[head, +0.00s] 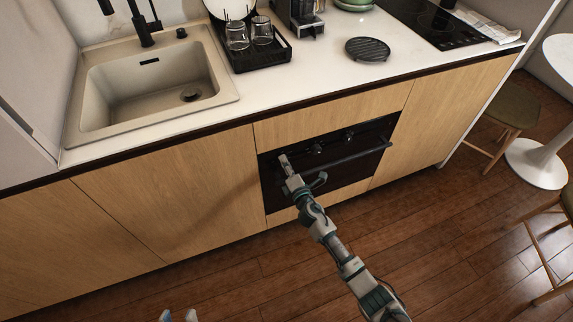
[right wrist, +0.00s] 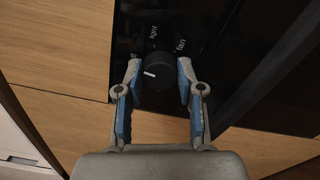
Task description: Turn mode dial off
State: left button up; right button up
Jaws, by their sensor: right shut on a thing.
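The mode dial (right wrist: 160,72) is a round black knob on the black oven panel, with a white pointer mark toward the left of the picture. White labels, one reading "light", stand around its upper side in the right wrist view. My right gripper (right wrist: 156,85) has its blue-padded fingers on either side of the dial and is shut on it. In the head view my right gripper (head: 284,161) is at the left part of the oven panel and hides that dial. My left gripper (head: 178,316) shows only its two separated tips at the bottom edge, apparently open and empty.
The oven (head: 345,165) has other dark knobs (head: 348,135) to the right and a long bar handle (head: 360,153) just below. Wooden cabinet fronts (head: 185,190) flank it. The sink (head: 150,88) and dish rack (head: 262,50) are on the counter above. The wooden floor in front is clear.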

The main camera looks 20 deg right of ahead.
pick_arm(q)
jog(key=shift+w+f, duration=0.2)
pick_arm(e)
jog(key=shift+s+a+f+n, duration=0.1)
jog(key=shift+f+n, duration=0.3)
jog(key=shift+n, duration=0.7)
pick_arm(q)
jog(key=shift+f, duration=0.1)
pick_arm(e)
jog(key=o, duration=0.9)
jog(key=shift+c, duration=0.2)
jog(key=shift+o, duration=1.4)
pick_arm(q)
jog(key=shift+w, duration=0.2)
pick_arm(e)
jog(key=shift+r, duration=0.15)
